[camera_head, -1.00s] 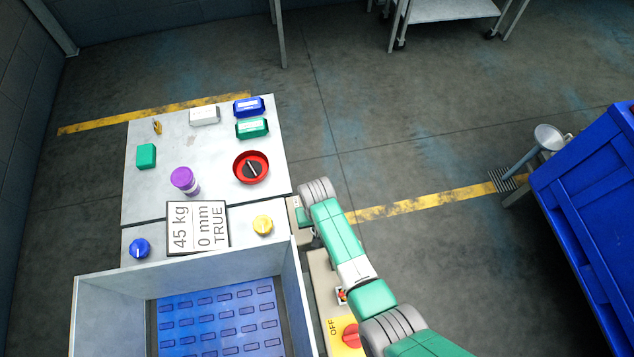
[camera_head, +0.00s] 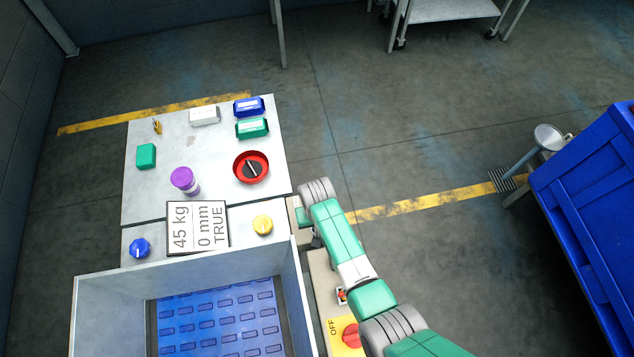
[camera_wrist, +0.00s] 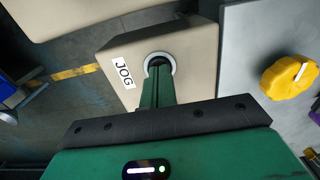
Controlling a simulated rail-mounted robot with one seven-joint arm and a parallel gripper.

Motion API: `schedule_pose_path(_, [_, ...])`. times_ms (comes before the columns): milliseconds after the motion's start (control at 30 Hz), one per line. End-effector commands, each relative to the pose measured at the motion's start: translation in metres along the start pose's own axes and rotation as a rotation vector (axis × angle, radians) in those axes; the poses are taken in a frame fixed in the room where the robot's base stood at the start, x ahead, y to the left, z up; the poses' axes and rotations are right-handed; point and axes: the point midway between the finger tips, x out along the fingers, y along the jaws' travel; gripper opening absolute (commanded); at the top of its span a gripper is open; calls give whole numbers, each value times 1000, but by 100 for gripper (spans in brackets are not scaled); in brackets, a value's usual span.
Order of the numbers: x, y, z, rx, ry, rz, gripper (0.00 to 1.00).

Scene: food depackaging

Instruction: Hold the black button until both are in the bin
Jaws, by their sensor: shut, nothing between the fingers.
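My gripper (camera_wrist: 160,68) is shut with nothing between its green fingers. In the wrist view its fingertips are at the white-ringed button (camera_wrist: 161,60) on the beige box marked JOG (camera_wrist: 185,45). They cover the middle of the ring, so the black button is mostly hidden and I cannot tell how far it is pressed. In the head view my arm hides most of this box. The blue cleated belt (camera_head: 235,318) lies inside the grey-walled hopper (camera_head: 110,288), with no loose items visible on it. A big blue bin (camera_head: 590,190) stands at the right.
A panel shows "45 kg, 0 mm, TRUE" (camera_head: 197,228) between a blue knob (camera_head: 140,248) and a yellow knob (camera_head: 262,224). A red OFF switch (camera_head: 351,335) is beside my arm. The tabletop behind holds a red dish (camera_head: 238,178), a purple-capped jar (camera_head: 183,180) and several small blocks.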

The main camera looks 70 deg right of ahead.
Motion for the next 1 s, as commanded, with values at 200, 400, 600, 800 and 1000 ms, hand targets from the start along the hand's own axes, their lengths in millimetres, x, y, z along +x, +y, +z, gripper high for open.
schedule_pose_path(200, [2, 0, 2, 0, -3, 1, 0])
schedule_pose_path(400, [-11, 0, 2, 0, -3, 1, 0])
schedule_pose_path(600, [-43, 0, 1, 0, -2, 0, 0])
schedule_pose_path(800, [-63, 0, 1, 0, -1, 0, 0])
schedule_pose_path(1000, [-60, 0, 0, 0, -1, 0, 0])
